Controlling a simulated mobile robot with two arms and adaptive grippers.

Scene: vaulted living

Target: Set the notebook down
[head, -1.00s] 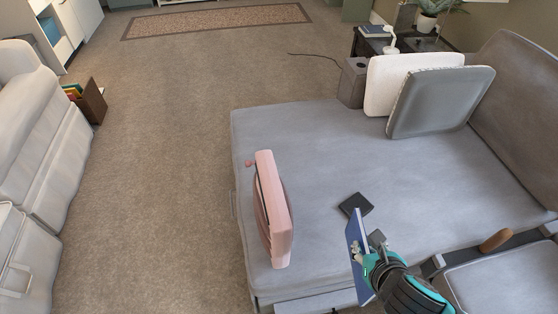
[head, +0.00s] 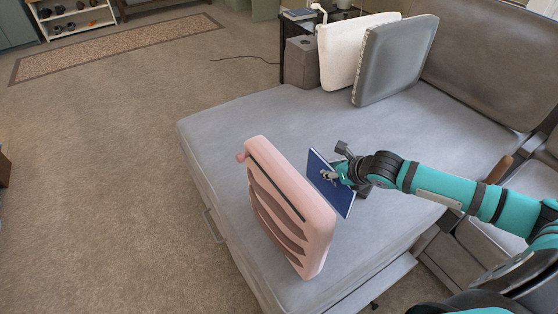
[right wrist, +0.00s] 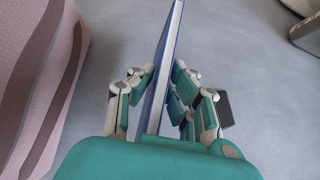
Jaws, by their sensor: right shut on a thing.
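A thin blue notebook (head: 331,184) is held upright on edge over the grey sofa seat, just right of a pink bag-like object. My right gripper (head: 332,176) is shut on it. In the right wrist view the notebook (right wrist: 160,75) stands edge-on between the two fingers of my right gripper (right wrist: 160,95). I cannot tell whether its lower edge touches the seat. My left gripper is not in view.
The pink bag-like object (head: 285,205) stands on the grey sofa seat (head: 235,125), close left of the notebook. A dark small item (right wrist: 224,108) lies right of the fingers. White (head: 350,50) and grey (head: 396,60) cushions stand at the back. Seat space is clear behind.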

